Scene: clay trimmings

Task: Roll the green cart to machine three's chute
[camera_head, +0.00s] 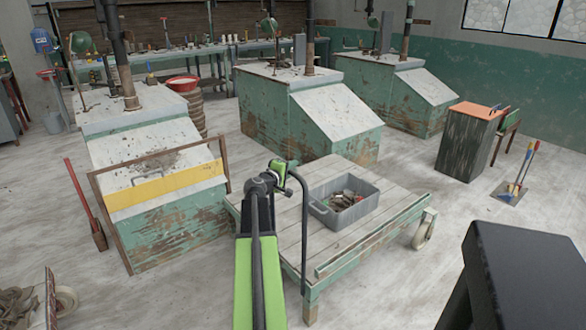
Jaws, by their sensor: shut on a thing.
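The green cart (375,245) stands at the lower middle, with a flat plank deck, worn green edges and a pale caster at its right corner. A dark upright handle (304,225) rises at its near left side. My gripper (289,168), on a green and black arm, is shut on the top of this handle. A grey bin (365,212) of scraps sits on the deck. Three green machines with pale sloped fronts stand behind: left (160,190), middle (332,118) and far right (427,86). I see no readable numbers on them.
A wooden frame (112,230) leans at the left machine, beside a red-handled shovel (85,205). A dark cabinet with an orange top (470,140) and a dustpan (508,192) stand right. A black block (530,270) fills the lower right. Floor right of the cart is open.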

